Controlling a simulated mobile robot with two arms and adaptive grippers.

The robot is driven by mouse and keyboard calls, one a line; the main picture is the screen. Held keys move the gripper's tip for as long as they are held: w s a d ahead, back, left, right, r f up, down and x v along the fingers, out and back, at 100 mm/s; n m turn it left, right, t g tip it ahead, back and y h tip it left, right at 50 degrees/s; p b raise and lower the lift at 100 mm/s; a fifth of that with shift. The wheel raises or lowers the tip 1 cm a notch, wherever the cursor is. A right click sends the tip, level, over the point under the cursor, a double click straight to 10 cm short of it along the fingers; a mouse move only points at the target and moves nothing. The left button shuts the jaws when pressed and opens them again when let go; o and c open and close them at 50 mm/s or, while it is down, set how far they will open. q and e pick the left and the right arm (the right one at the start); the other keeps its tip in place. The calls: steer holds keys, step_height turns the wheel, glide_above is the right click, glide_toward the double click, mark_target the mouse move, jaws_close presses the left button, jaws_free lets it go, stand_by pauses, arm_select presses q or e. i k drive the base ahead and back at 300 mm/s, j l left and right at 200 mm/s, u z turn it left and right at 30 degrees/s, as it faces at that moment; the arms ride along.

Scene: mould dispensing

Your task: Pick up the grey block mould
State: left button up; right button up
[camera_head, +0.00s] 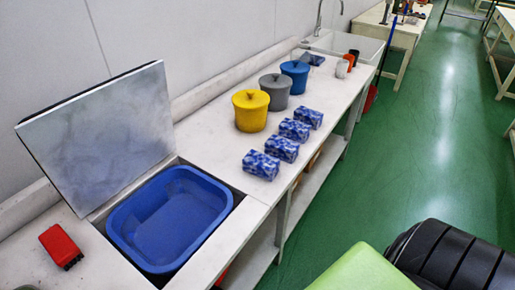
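No block that is plainly grey shows in the head view. Several blue-and-white mottled blocks stand in a row along the front of the white bench, the nearest block (261,165) at the lower left of the row and the farthest block (309,118) at the upper right. A grey lidded pot (275,93) stands behind the row, between a yellow lidded pot (250,111) and a blue lidded pot (295,77). Neither of my grippers is in view.
A blue basin (128,238) sits in a bench opening under a raised lid (105,135). A red block-like item (61,246) lies left of it. Small cups (341,69) stand farther along the bench (222,139). Green floor (400,165) is open to the right.

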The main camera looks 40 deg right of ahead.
mark_target(278, 146)
steer(key=l+u, duration=0.45)
steer(key=l, duration=0.2)
steer(key=l+u, duration=0.5)
steer(key=l, duration=0.15)
